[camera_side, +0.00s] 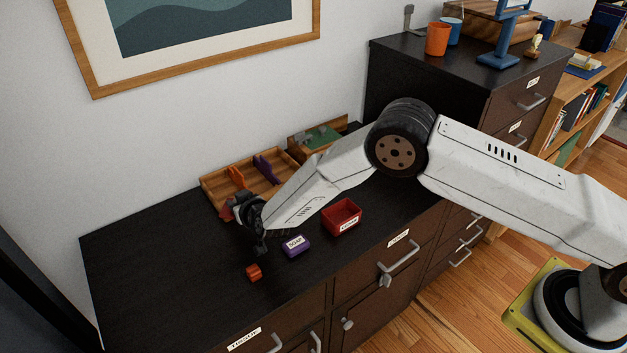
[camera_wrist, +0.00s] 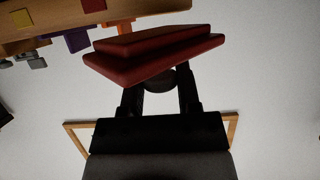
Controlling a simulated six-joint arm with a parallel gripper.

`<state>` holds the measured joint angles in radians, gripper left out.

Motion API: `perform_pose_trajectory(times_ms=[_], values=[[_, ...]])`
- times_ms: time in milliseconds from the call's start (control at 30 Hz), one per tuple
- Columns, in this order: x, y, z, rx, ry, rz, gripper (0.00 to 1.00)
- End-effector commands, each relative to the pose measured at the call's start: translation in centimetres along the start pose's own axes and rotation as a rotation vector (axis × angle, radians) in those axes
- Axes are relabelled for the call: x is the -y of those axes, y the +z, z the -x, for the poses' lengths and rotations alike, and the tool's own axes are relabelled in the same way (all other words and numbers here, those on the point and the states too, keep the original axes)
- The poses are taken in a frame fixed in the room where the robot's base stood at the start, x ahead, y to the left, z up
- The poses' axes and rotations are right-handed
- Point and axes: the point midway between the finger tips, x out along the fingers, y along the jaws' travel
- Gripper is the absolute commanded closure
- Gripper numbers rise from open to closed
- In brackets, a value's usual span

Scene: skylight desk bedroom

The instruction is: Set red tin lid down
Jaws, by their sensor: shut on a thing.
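The red tin lid (camera_wrist: 155,52) shows large in the wrist view, a stepped slab tilted across the picture. My gripper (camera_wrist: 159,88) is shut on it; a dark rounded part between the fingers meets the lid's underside as pictured. In the side view the wrist end of my arm is over the left part of the dark cabinet top (camera_side: 150,255), near the wooden tray. An open red tin (camera_side: 342,218) with a label stands on the cabinet top, right of the wrist.
A purple labelled box (camera_side: 296,246) and a small orange-red block (camera_side: 253,272) lie near the front edge. A wooden tray (camera_side: 290,157) with orange and purple pieces stands by the wall. The cabinet top's left end is clear.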

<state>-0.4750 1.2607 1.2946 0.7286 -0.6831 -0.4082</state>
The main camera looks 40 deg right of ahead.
Motion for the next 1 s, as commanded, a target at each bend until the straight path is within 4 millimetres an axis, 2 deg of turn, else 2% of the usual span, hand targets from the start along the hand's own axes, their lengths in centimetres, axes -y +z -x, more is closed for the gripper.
perform_pose_trajectory(times_ms=[767, 800, 900, 1000], values=[[0.0, 1.0, -0.4, -0.001, 0.000, 0.000, 1.00], [0.0, 1.0, -0.4, -0.001, 0.000, 0.000, 0.52], [0.0, 1.0, -0.4, -0.001, 0.000, 0.000, 0.23], [0.0, 1.0, -0.4, -0.001, 0.000, 0.000, 0.23]])
